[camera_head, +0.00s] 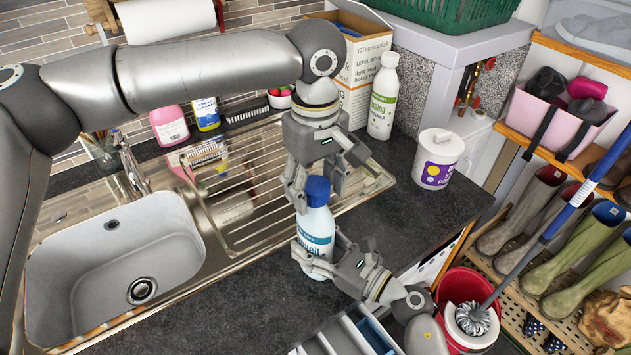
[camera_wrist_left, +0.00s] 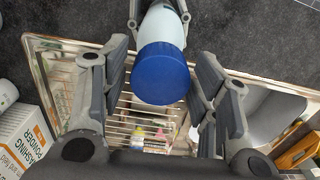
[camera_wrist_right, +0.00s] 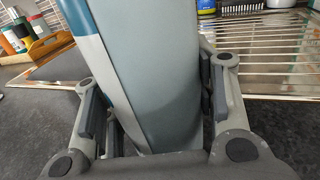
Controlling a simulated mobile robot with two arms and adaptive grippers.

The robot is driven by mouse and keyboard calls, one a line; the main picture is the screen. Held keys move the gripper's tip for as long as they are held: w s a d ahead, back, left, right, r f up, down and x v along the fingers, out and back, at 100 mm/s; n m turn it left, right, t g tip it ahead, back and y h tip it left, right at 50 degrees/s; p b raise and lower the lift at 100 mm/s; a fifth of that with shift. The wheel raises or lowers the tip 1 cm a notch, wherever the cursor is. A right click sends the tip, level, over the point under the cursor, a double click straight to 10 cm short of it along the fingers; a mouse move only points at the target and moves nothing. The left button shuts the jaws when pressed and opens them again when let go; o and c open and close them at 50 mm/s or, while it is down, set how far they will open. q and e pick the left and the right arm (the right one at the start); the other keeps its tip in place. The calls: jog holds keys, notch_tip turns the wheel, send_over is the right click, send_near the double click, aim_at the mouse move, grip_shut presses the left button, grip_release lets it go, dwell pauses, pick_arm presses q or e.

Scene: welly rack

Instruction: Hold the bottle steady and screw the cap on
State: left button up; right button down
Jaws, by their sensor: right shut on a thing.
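The bottle (camera_head: 316,226), white and pale with a blue label, stands on the dark worktop beside the sink drainer. The blue cap (camera_head: 317,190) sits at the bottle's top; whether it is threaded on cannot be told. My right gripper (camera_head: 319,260) is shut on the lower part of the bottle from the front right. In the right wrist view the bottle (camera_wrist_right: 150,70) fills the space between its fingers and looks tilted. My left gripper (camera_head: 317,184) is above, pointing down, with open fingers either side of the cap. In the left wrist view gaps show between the cap (camera_wrist_left: 162,74) and both fingers.
The sink (camera_head: 115,255) and metal drainer (camera_head: 245,190) lie to the left. A white tub (camera_head: 438,160), a white green-labelled bottle (camera_head: 383,98) and a cardboard box (camera_head: 362,65) stand behind. A red bucket (camera_head: 462,290) is at right. Worktop right of the bottle is clear.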

pick_arm(q)
jog(key=c, duration=0.8)
jog(key=shift+o, duration=0.2)
jog(key=m, duration=0.8)
jog(key=shift+m, duration=0.3)
jog(key=m, duration=0.3)
jog(key=shift+m, duration=0.3)
jog(key=m, duration=1)
jog(key=shift+m, duration=0.3)
jog(key=m, duration=0.6)
jog(key=shift+m, duration=0.4)
jog(key=m, duration=0.4)
jog(key=shift+m, duration=0.3)
jog(key=o, duration=1.2)
